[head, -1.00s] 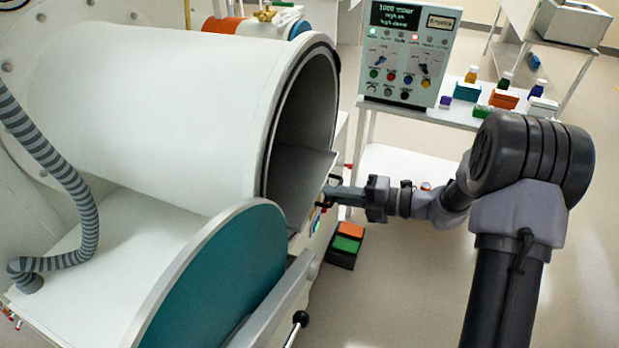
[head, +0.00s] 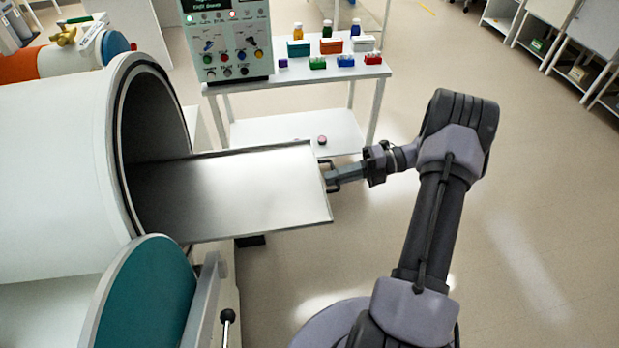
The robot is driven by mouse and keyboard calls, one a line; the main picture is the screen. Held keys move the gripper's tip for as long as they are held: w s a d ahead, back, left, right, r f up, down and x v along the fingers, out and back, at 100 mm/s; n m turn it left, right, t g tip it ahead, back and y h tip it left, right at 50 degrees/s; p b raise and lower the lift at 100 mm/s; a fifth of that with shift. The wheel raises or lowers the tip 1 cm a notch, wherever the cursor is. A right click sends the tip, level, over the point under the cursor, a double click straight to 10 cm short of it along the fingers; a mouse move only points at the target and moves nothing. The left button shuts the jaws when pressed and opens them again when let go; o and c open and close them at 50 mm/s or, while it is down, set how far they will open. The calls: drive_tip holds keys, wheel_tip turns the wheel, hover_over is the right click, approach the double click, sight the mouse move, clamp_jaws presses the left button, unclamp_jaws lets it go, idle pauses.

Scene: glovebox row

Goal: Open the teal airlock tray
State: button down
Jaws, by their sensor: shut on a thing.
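The airlock tray (head: 250,195) is a flat, pale metal sheet that looks grey-white rather than teal. It sticks far out of the round chamber opening (head: 150,125), and its inner end is still inside the dark bore. My gripper (head: 331,177) is shut on the tray handle (head: 328,175) at the tray's outer right edge. The teal round door (head: 150,300) stands swung open in front of the chamber, at the lower left. The tray's top is bare.
A white cart (head: 300,85) behind the tray carries a control panel (head: 228,40) and several small bottles and coloured boxes. A black-knobbed lever (head: 228,316) stands beside the teal door. The floor to the right is clear.

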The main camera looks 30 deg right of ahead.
drive_tip(key=shift+f+v, duration=0.25)
drive_tip(key=shift+v, duration=0.95)
drive_tip(key=c, duration=1.5)
unclamp_jaws()
drive_tip(key=shift+d, duration=0.2)
drive_tip(key=shift+a, duration=0.1)
